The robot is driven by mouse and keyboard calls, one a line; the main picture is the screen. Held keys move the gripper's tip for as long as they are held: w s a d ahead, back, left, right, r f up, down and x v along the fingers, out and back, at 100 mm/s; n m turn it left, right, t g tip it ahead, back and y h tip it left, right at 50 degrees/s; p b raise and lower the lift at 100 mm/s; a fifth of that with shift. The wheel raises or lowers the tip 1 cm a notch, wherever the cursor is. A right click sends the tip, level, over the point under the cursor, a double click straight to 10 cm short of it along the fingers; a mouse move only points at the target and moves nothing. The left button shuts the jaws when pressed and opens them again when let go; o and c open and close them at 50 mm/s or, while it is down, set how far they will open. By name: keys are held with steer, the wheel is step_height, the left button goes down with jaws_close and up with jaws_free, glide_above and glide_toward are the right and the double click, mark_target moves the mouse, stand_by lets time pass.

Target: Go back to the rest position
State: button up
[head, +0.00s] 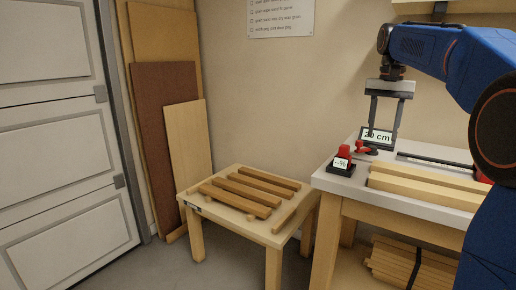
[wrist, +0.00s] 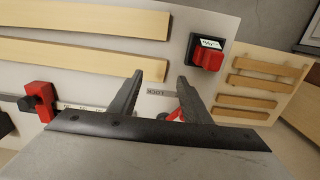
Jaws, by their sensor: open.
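My gripper (head: 383,128) hangs pointing down above the left part of the light-topped bench (head: 333,183) in the head view. Its two dark fingers are apart with nothing between them. In the wrist view the gripper (wrist: 160,78) also shows two spread fingers over the pale bench top, with a small label between them. My blue arm reaches in from the right in the head view. A sign reading "20 cm" (head: 377,136) shows behind the fingers, partly hidden by them.
A red block on a black base (head: 342,160) sits at the bench's left corner. Pale planks (head: 425,188) lie on the bench. A low wooden table (head: 190,197) with several brown slats stands left. Boards (head: 187,140) lean on the wall by a white door (head: 60,130).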

steer(key=s+a+f+n+t, duration=0.1)
steer(key=s+a+f+n, duration=0.15)
steer(key=s+f, duration=0.45)
steer(key=s+a+f+n+t, duration=0.1)
steer(key=s+a+f, duration=0.15)
steer(key=s, duration=0.95)
steer(key=s+a+f+n+t, duration=0.1)
steer(key=s+a+f, duration=0.1)
steer(key=s+f, duration=0.6)
steer(key=s+a+f+n+t, duration=0.1)
steer(key=s+f+n, duration=0.1)
steer(key=s+f, duration=0.6)
steer(key=shift+s+a+f+t, duration=0.15)
steer(key=shift+a+f+t, duration=0.25)
steer(key=shift+f, duration=0.45)
